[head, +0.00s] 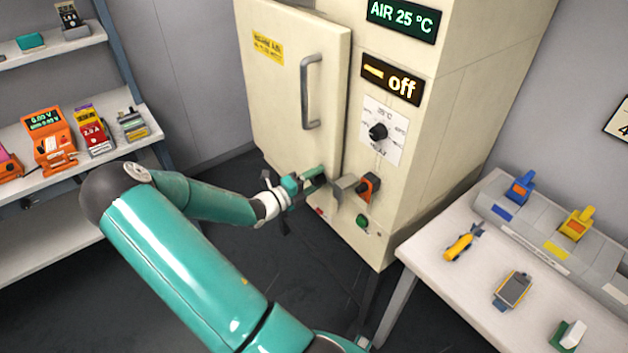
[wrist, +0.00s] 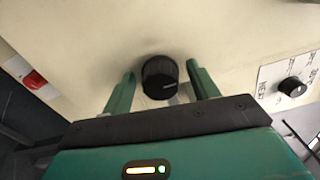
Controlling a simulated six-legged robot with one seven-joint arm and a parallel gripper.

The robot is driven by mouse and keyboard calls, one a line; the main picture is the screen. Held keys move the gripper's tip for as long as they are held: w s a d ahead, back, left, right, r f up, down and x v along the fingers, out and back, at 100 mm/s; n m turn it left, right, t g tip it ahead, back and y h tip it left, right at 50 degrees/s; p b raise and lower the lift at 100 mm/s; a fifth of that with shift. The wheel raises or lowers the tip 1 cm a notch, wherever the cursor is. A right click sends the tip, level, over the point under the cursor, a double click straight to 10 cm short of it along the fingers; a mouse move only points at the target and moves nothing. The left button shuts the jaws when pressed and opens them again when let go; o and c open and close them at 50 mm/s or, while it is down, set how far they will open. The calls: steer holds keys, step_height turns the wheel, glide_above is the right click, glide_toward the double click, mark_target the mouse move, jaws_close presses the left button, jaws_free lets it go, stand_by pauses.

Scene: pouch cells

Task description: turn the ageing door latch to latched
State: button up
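The ageing cabinet's cream door (head: 290,100) has a vertical bar handle (head: 311,92). My gripper (head: 318,178) is low at the door's right edge. In the wrist view, a round black knob with a pale mark (wrist: 160,78) sits between my two green fingers (wrist: 160,75), one on each side. Small gaps show beside the knob, so the fingers look open. I cannot tell whether this knob is the latch. Right of my gripper in the head view are a grey bracket (head: 344,187) and an orange-and-dark lever part (head: 369,187). The latch's setting is not clear.
A temperature dial (head: 378,132), an "off" display (head: 391,80) and a green button (head: 362,221) are on the cabinet front. A red switch (wrist: 35,80) shows in the wrist view. A white table (head: 430,250) with tools stands right; shelves (head: 90,155) stand left.

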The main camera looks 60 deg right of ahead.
steer(key=shift+a, duration=0.1)
steer(key=v, duration=1.3)
steer(key=shift+a, duration=0.25)
steer(key=shift+w, duration=0.2)
steer(key=s+a+r+m+t+y, duration=0.1)
steer(key=a+r+m+t+y, duration=0.3)
steer(key=a+r+m, duration=0.4)
steer(key=a+r+m+t+y, duration=0.5)
steer(key=a+r+m, duration=0.3)
steer(key=a, duration=0.8)
steer(key=s+a+r+m+t+y, duration=0.1)
steer(key=a+r+m+t+y, duration=0.3)
steer(key=a+m, duration=0.9)
step_height(320, 180, up, 4)
steer(key=y, duration=0.3)
steer(key=shift+s+t, duration=0.35)
steer(key=shift+t, duration=0.05)
